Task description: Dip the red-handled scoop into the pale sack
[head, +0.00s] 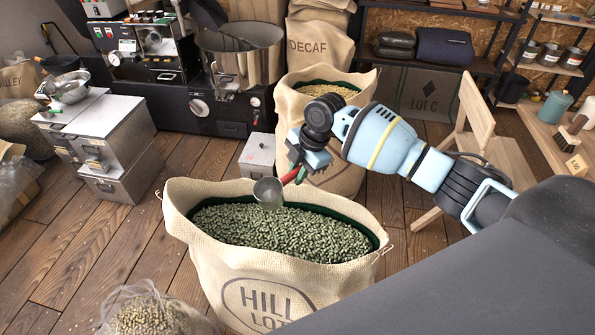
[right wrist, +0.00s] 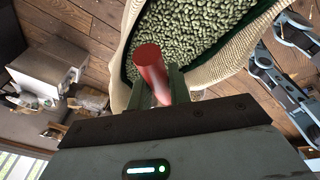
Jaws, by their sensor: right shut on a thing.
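The scoop has a round steel bowl (head: 268,192) and a red handle. My right gripper (head: 303,167) is shut on the handle, whose red end (right wrist: 150,66) shows between the fingers in the right wrist view. The open pale burlap sack marked HILL LOT (head: 215,262) stands in front, full of green beans (head: 285,232). The bowl appears over the far part of its mouth, with the gripper beyond the far rim. I cannot tell whether the bowl touches the beans. In the right wrist view the beans (right wrist: 185,35) lie beyond the handle; the bowl is hidden.
Another open sack of tan beans (head: 332,91) stands close behind my right gripper. A small metal box (head: 258,155) stands behind the front sack.

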